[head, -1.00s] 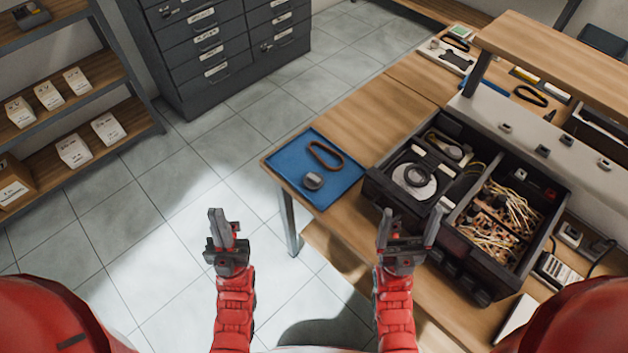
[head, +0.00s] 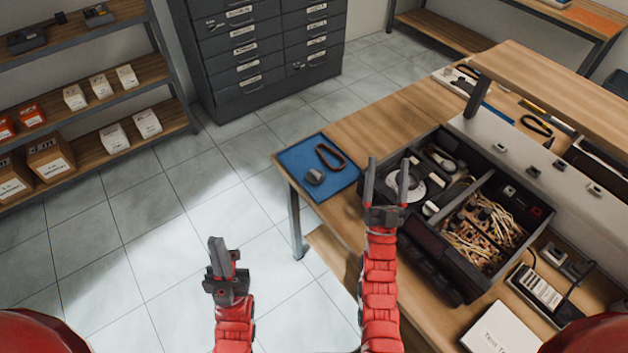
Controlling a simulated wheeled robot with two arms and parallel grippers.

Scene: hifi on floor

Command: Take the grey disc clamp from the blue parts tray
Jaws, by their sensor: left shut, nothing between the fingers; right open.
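The blue parts tray (head: 291,160) lies flat at the left end of the wooden workbench. The grey disc clamp (head: 315,177), a small dark grey round piece, sits on its front part. A dark loop-shaped belt (head: 330,156) lies behind the clamp on the same tray. My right gripper (head: 387,172) is open and empty, fingers pointing up the picture. It is to the right of the tray, overlapping the left edge of the black hi-fi case in the picture. My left gripper (head: 220,244) is shut and empty, seen against the floor, lower left of the tray.
The open black hi-fi case (head: 427,255) stands right of the tray, with a disc mechanism and a compartment of tangled wires. A raised wooden shelf (head: 560,95) is behind it. A drawer cabinet (head: 262,50) and shelving (head: 90,85) stand beyond open floor.

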